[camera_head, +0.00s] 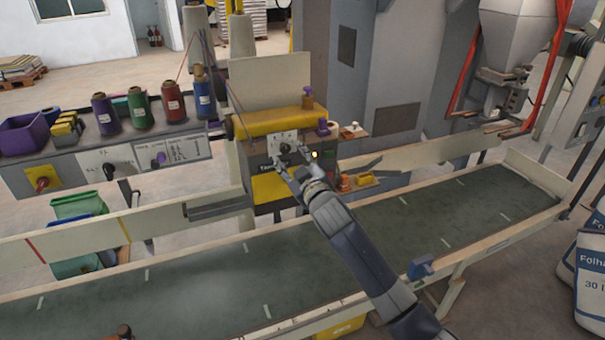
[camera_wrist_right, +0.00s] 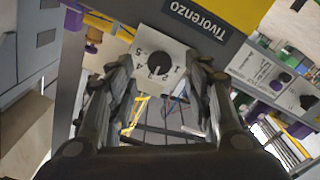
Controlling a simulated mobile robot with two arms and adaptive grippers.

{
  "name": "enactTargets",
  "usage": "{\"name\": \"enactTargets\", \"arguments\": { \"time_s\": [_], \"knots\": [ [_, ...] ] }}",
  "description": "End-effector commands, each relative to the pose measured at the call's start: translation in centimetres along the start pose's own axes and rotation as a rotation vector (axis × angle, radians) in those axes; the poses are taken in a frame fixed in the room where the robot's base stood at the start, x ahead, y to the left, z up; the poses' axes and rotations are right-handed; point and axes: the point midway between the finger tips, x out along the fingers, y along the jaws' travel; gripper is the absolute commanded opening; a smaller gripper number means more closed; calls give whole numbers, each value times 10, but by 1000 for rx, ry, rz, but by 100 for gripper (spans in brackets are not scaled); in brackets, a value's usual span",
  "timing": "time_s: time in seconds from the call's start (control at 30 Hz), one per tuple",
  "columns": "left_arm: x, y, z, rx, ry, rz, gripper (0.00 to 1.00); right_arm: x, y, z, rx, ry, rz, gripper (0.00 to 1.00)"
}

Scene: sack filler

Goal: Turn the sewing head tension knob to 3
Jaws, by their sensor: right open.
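The sewing head (camera_head: 270,122) has a yellow-and-grey body with a white dial plate on its front. The tension knob (camera_head: 285,147) is a small dark knob on that plate. In the right wrist view the black knob (camera_wrist_right: 159,65) sits on the plate, ringed by printed numbers from 1 to 5. Its exact setting is too small to read surely. My right gripper (camera_head: 285,162) is open just in front of the plate. In the right wrist view its two fingers (camera_wrist_right: 162,72) frame the knob left and right, and contact cannot be made out. My left gripper is not in view.
A conveyor (camera_head: 440,212) runs below the sewing head, under my right arm. A shelf panel (camera_head: 95,155) with thread spools (camera_head: 139,108) and other knobs stands to the left. Small yellow and orange items (camera_head: 365,179) lie right of the head. Filled sacks (camera_head: 590,275) stand far right.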

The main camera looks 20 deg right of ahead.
Motion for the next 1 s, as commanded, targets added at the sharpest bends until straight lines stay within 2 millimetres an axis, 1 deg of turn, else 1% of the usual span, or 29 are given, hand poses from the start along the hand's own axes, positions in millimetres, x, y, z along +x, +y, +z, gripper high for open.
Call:
{"name": "enactTargets", "arguments": {
  "time_s": [0.03, 0.2, 0.3, 0.43, 0.63, 1.0],
  "knots": [
    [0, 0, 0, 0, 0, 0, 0, -11, -1, 1, 0, -1, -1, 46],
    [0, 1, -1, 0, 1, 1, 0, -42, -1, 1, -1, -1, -1, 46],
    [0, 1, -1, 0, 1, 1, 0, -59, -1, 1, -1, -1, -1, 46],
    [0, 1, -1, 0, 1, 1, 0, -75, -1, 1, -1, -1, -1, 46],
    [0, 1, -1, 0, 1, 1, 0, -85, 0, 0, -1, -1, 0, 46],
    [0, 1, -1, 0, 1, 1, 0, -86, 0, 0, -1, -1, 0, 46]
  ]
}}
